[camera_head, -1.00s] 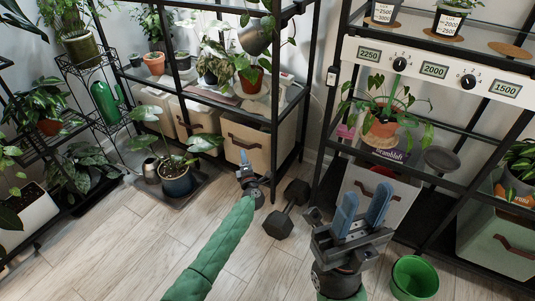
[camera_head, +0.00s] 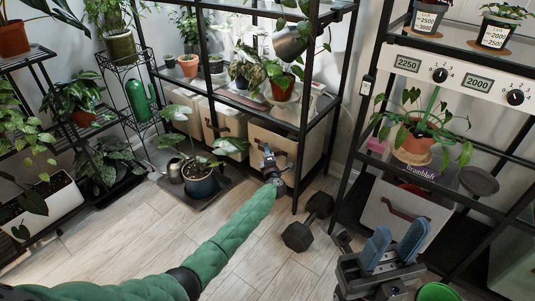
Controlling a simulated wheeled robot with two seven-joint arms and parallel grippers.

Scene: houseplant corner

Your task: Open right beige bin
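The right beige bin (camera_head: 312,152) stands on the low level of the left black shelf, at the right end of a row of beige bins. Its front faces me, and its dark handle is mostly hidden behind my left gripper. My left gripper (camera_head: 266,153) is at the bin's front, at the handle. It is too small to tell whether its fingers are open or around the handle. My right gripper (camera_head: 394,247) is in the lower right, with its two blue fingers apart and nothing between them.
A dark dumbbell (camera_head: 309,222) lies on the floor right of the bin. A potted plant (camera_head: 201,183) stands on a dark tray left of it. A grey bin (camera_head: 402,212) sits in the right shelf, and a green bucket (camera_head: 436,292) is at the bottom edge. The middle floor is clear.

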